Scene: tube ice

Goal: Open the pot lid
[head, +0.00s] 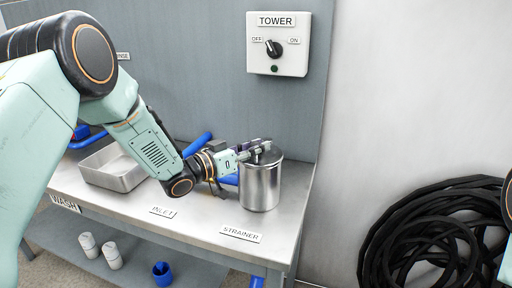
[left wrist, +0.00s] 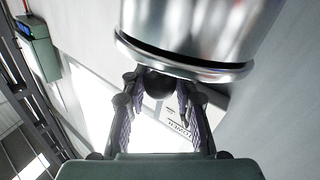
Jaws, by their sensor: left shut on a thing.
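The pot (head: 260,186) is a shiny metal cylinder standing upright at the right end of the steel bench; its side also fills the top of the left wrist view (left wrist: 200,25). Its metal lid (head: 272,158) is on top, and the lid's rim shows in the left wrist view (left wrist: 185,66) with a dark band beside it. I cannot tell whether that band is a gap. My left gripper (head: 261,148) reaches in from the left at lid height. It is shut on the dark round lid knob (left wrist: 160,84), between its two fingers. My right gripper is out of view.
A switch box labelled TOWER (head: 277,48) is on the wall above. A steel tray (head: 112,168) and blue pipe (head: 197,145) are on the bench left of the pot. A STRAINER label (head: 241,234) lies in front. Black hoses (head: 425,240) hang at the right.

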